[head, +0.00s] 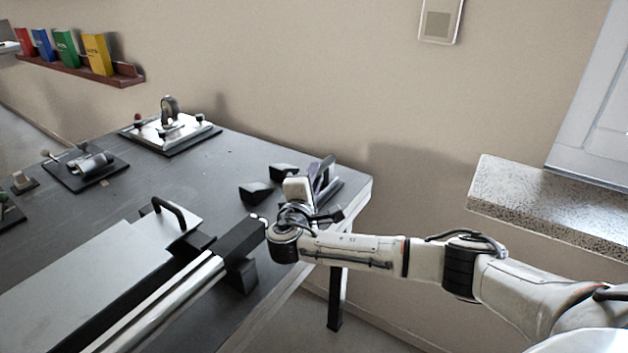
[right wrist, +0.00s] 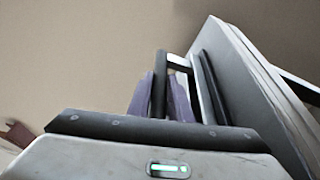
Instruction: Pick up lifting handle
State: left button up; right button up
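The lifting handle stands at the table's back right corner. In the right wrist view it is a dark bar (right wrist: 158,85) joined by a short light crosspiece to a dark plate beside the table. In the head view, my right gripper (head: 322,172) is at that corner and mostly hides the handle. In the right wrist view its two purplish fingers (right wrist: 160,97) lie close on either side of the bar and look shut on it. Their contact faces are hidden. The handle stays beside the tabletop. My left gripper is in neither view.
Black blocks (head: 256,192) sit left of my right gripper. A grey panel with a black handle (head: 170,212) and a silver rail (head: 165,305) fill the near table. Fixtures (head: 168,130) stand farther back. A stone ledge (head: 545,205) juts from the right wall.

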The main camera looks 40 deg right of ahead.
grip_shut()
jog(key=shift+r, duration=0.1)
